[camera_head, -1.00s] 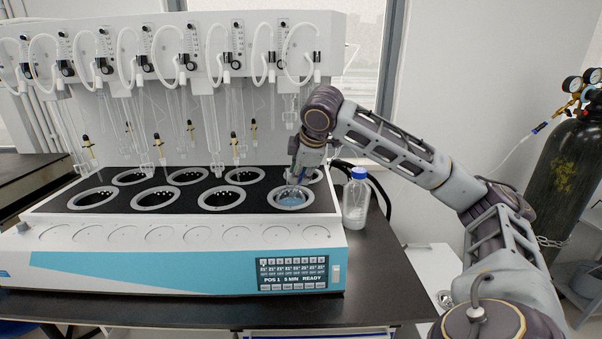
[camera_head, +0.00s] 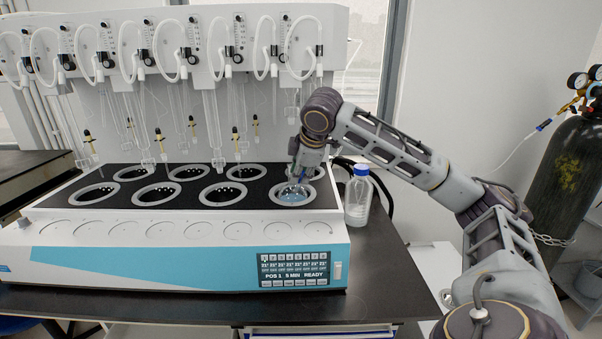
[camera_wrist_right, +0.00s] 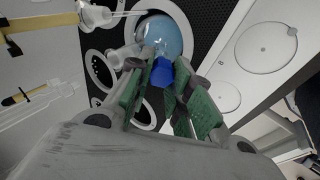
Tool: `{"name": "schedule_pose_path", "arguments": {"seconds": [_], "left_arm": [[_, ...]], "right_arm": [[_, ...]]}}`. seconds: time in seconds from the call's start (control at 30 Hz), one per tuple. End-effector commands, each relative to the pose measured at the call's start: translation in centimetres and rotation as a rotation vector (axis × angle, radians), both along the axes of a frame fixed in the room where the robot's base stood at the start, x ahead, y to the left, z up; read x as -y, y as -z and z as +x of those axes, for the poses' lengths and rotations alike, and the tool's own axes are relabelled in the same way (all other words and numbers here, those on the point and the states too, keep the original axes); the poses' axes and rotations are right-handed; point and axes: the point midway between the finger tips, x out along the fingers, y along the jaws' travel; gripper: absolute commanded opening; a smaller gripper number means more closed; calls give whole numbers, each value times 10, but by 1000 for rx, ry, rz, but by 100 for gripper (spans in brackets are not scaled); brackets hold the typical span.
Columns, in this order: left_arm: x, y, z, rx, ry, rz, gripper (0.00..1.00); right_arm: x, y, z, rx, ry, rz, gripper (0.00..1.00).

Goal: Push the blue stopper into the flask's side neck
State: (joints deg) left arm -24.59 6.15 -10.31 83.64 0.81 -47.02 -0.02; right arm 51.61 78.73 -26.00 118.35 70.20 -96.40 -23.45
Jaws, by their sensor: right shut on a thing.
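The flask, round glass with pale blue liquid, sits in the front right ring of the distiller in the head view (camera_head: 291,193). It also shows at the top of the right wrist view (camera_wrist_right: 167,35). The blue stopper (camera_wrist_right: 163,72) is between the green-padded fingers of my right gripper (camera_wrist_right: 160,82), which is shut on it. The stopper is right beside the flask's near side in that view. Whether it touches or enters the side neck cannot be told. In the head view my right gripper (camera_head: 301,174) is just above the flask, partly hiding it. My left gripper is out of view.
The white and blue distiller (camera_head: 150,255) has several empty rings and glass tubes hanging above them. A blue-capped bottle (camera_head: 359,197) stands close to the right of the gripper. A dark gas cylinder (camera_head: 560,180) is at far right. The dark bench (camera_head: 385,270) is bare at front right.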

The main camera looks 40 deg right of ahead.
Motion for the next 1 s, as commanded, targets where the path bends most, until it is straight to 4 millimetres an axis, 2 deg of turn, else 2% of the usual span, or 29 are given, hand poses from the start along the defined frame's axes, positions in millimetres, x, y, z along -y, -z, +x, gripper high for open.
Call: {"name": "schedule_pose_path", "arguments": {"seconds": [1.0], "left_arm": [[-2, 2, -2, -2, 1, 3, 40]], "right_arm": [[1, 4, 3, -1, 0, 1, 13]]}}
